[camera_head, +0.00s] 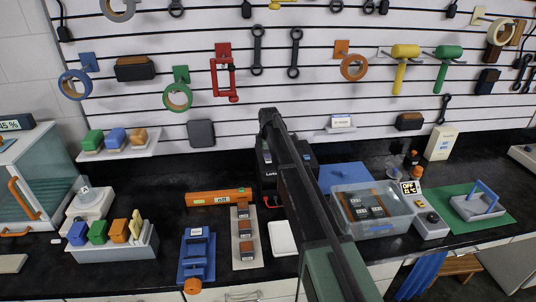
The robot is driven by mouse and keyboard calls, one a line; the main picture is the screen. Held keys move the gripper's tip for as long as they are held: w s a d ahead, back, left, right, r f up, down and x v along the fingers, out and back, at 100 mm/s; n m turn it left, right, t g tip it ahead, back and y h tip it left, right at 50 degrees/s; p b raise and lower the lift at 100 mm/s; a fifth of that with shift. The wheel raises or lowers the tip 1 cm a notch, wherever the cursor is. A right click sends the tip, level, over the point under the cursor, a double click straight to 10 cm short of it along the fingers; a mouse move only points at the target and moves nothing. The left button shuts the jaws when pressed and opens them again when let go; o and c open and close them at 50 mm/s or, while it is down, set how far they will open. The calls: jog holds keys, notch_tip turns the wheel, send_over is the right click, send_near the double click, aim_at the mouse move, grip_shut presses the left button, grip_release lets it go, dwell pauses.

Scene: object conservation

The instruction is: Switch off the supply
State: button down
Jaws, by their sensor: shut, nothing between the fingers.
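A black box-shaped unit (309,155) stands at the back of the bench, with pale lettering and a small red mark low on its front. It may be the supply, but its switch cannot be made out. My dark arm crosses in front of it and hides much of its front. My arm reaches from the bottom centre up to the back wall. My gripper's fingers cannot be made out.
A clear tub (345,222) with dark blocks stands right of my arm. A white pad (282,238), a block tray (236,262), a blue clamp-like fixture (197,255) and an orange level (217,197) lie left of it. Tools hang on the slatted wall (205,55).

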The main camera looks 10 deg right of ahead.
aim_at(269, 160)
jog(key=shift+s, duration=0.15)
jog(key=shift+s+r, duration=0.1)
jog(key=shift+s, duration=0.55)
jog(key=shift+p, duration=0.3)
notch_tip(269, 160, up, 14)
jog(key=s+p, duration=0.1)
jog(key=p, duration=1.2)
jog(key=shift+s+p, duration=0.35)
jog(key=shift+p, duration=0.05)
jog(key=shift+w+d, duration=0.15)
jog(key=shift+w, duration=0.6)
